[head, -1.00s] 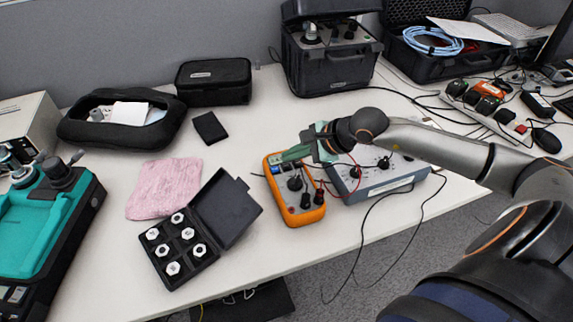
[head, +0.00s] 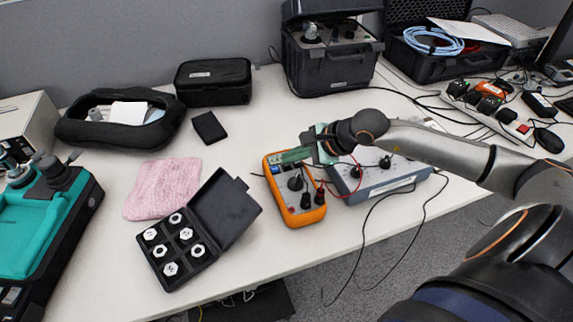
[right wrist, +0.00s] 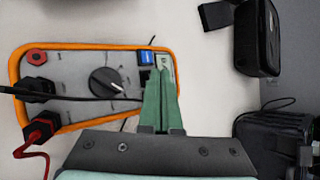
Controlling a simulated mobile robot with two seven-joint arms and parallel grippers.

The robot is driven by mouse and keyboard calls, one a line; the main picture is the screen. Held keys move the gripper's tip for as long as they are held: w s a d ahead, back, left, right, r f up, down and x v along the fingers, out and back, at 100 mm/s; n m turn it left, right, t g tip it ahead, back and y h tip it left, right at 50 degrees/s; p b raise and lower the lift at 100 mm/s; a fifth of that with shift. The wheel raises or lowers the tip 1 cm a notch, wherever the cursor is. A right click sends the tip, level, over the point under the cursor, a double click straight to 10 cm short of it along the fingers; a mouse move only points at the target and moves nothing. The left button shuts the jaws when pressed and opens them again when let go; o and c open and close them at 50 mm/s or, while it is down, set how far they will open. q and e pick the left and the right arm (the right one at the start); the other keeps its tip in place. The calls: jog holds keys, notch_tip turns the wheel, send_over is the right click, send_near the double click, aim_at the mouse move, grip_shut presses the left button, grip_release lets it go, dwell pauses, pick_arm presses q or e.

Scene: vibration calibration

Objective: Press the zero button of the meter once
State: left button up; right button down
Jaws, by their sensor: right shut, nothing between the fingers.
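The meter (head: 309,215) is an orange-rimmed handheld unit with a grey face, lying on the table; it also shows in the right wrist view (right wrist: 75,72). Its black dial (right wrist: 108,82) is clear of the fingers. A blue button (right wrist: 144,57) and a dark button (right wrist: 145,76) sit near the display end, close beside the fingertips. No label is legible. My right gripper (head: 288,157) is shut and empty, its green fingers over the display end; they also show in the right wrist view (right wrist: 159,72). I cannot tell whether the tips touch. My left gripper is out of view.
A grey-blue box with knobs (head: 378,187) stands right of the meter, with leads running between. An open black case of white-topped pieces (head: 208,252) and a pink cloth (head: 160,190) lie left. A black instrument case (head: 335,72) stands behind.

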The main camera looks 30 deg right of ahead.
jog(key=shift+f+b, duration=0.4)
jog(key=shift+b, duration=0.05)
dwell(0.3)
jog(key=shift+r, duration=0.1)
dwell(0.3)
jog(key=shift+r+p, duration=0.35)
jog(key=shift+r, duration=0.35)
jog(key=shift+r, duration=0.15)
jog(key=shift+r+p, duration=1.3)
jog(key=shift+r, duration=1.1)
jog(key=shift+r, duration=0.1)
